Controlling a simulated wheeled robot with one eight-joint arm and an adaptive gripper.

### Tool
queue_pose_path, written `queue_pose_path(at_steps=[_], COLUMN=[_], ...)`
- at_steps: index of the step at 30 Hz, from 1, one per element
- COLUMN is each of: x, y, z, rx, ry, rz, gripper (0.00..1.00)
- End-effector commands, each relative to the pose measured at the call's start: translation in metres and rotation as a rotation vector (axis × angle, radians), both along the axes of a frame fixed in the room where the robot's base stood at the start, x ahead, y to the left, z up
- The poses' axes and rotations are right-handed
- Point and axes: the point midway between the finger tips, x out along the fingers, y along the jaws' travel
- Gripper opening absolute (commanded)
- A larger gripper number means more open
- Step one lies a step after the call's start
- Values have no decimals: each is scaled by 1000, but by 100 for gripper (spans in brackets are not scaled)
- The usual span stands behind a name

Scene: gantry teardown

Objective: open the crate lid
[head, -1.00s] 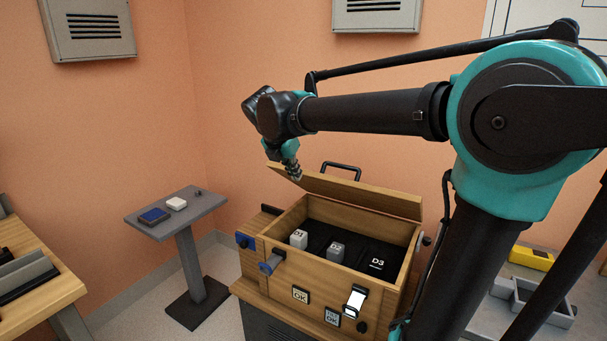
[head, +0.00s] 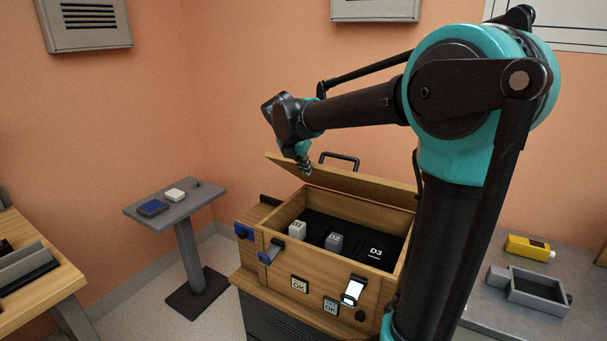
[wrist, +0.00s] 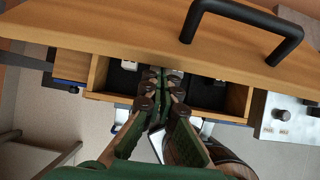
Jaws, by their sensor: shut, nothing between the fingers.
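The wooden crate (head: 310,270) stands in the middle of the head view. Its lid (head: 345,186) is raised and tilted back along the far side, so the dark inside shows. A black handle (head: 340,157) sits on the lid; it also shows large in the wrist view (wrist: 243,22). My gripper (head: 304,168) is at the lid's left part, near its upper edge; I cannot tell whether it touches. In the wrist view my gripper (wrist: 163,78) is shut and empty, with the lid (wrist: 140,32) beyond its tips.
Inside the crate are blocks D1 (head: 297,229), D2 (head: 334,242) and D3 (head: 374,258). Latches (head: 270,252) and (head: 354,290) are on the front. A small grey stand (head: 180,207) is left; a grey bench with a tray (head: 535,292) is right.

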Motion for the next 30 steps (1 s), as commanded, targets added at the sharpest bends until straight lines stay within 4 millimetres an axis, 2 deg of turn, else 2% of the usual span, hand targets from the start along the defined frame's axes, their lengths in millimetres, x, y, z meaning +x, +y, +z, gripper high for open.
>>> queue_pose_path(at_steps=[14, 20, 30], x=[4, 18, 69], y=[-3, -14, -48], z=[5, 26, 79], rx=[8, 42, 154], ry=[12, 64, 227], rz=[-1, -5, -7], gripper=[0, 0, 0])
